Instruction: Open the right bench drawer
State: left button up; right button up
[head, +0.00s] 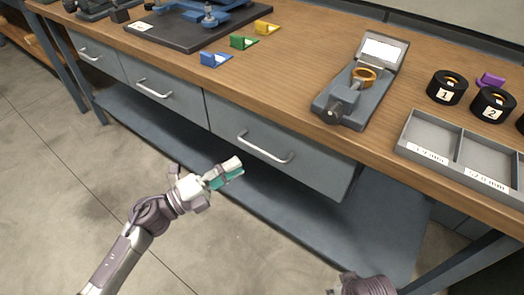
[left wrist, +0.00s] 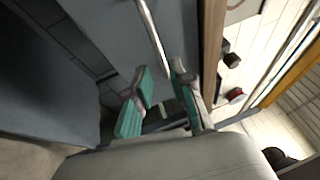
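The right bench drawer (head: 310,168) has a grey front under the wooden bench top and looks closed. Its pale bar handle (head: 265,148) is near the middle of the front. In the left wrist view a bar handle (left wrist: 153,35) runs above and beyond the fingertips on a grey front (left wrist: 105,30). My left gripper (head: 226,172) is in front of and below the handle, apart from it. In the left wrist view its green-padded fingers (left wrist: 160,88) are spread with nothing between them. Only a part of my right arm shows at the bottom; its gripper is out of view.
Two more drawers, a middle one (head: 155,89) and a left one (head: 92,54), look closed. A lower shelf (head: 375,235) runs below. The bench top (head: 295,75) carries a gauge-like device (head: 345,95), a grey tray (head: 430,135) and coloured blocks. The floor in front is clear.

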aim_at(262, 149)
pick_arm(q)
jog(key=x, duration=0.8)
jog(key=shift+w+d+f, duration=0.1)
jog(key=shift+w+d, duration=0.1)
jog(key=shift+d, duration=0.05)
grip_shut()
